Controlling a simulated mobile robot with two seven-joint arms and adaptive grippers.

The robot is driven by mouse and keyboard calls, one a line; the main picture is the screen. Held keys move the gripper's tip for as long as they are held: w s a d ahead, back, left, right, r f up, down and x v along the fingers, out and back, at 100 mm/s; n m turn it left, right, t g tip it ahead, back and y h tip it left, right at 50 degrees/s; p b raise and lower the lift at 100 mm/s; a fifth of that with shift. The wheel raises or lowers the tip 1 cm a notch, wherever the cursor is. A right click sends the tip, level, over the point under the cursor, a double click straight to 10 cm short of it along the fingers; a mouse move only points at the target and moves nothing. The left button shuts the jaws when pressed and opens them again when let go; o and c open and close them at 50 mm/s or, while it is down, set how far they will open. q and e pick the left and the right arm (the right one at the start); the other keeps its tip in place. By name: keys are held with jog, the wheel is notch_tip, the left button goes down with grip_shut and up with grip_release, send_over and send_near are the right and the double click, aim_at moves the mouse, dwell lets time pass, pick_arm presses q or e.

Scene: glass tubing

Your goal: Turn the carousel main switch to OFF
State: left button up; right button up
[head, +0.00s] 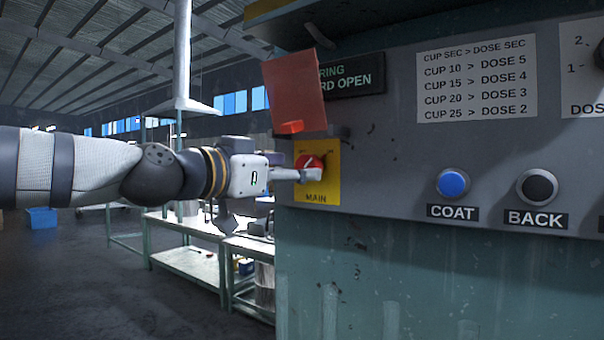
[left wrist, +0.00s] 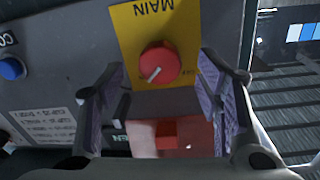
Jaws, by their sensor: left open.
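The main switch is a round red knob (head: 308,162) with a white pointer line, on a yellow plate (head: 327,190) marked MAIN. In the head view the line slants toward the upper right, while OFF seems to be printed at the upper left. The left wrist view shows the knob (left wrist: 160,64) upside down, with its line toward the lower left and small lettering at its right. My left gripper (head: 302,174) is open, at the panel in front of the knob. My right gripper is out of view.
A red flap (head: 295,88) hangs just above the switch, near my gripper. A blue COAT button (head: 452,183) and a black BACK button (head: 537,187) sit to the right on the grey panel. Work tables (head: 190,263) stand behind at the left.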

aim_at(310, 167)
pick_arm(q)
jog(key=x, duration=0.3)
jog(key=shift+w+d+r, duration=0.1)
jog(key=shift+w+d, duration=0.05)
jog(key=shift+w, duration=0.05)
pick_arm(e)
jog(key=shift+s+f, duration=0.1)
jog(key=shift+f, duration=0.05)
pick_arm(q)
jog(key=c, duration=1.2)
jog(key=shift+o, duration=0.2)
